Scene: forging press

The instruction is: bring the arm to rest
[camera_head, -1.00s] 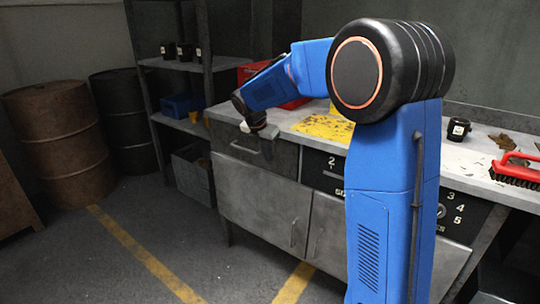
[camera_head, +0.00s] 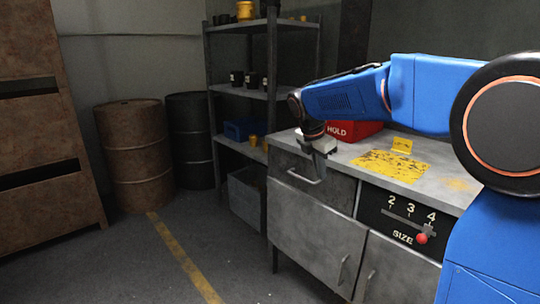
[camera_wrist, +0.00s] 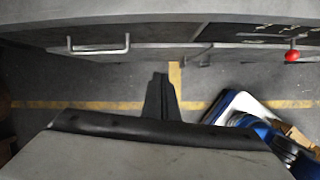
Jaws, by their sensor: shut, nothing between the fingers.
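My blue arm reaches in from the right in the head view. My gripper (camera_head: 321,170) points downward in front of the workbench's left drawer (camera_head: 312,176), near the left end of the bench top. In the wrist view my gripper (camera_wrist: 160,82) shows as two dark fingers together, with nothing between them. Bare floor with a yellow line lies below the fingers. I cannot tell the exact gap between my gripper and the drawer front.
The workbench (camera_head: 440,186) carries a yellow worn plate (camera_head: 385,168) and a red HOLD box (camera_head: 352,131). A size slider with a red knob (camera_head: 422,238) is on its front. A shelf rack (camera_head: 240,93) and rusty barrel (camera_head: 135,150) stand behind. Floor at left is clear.

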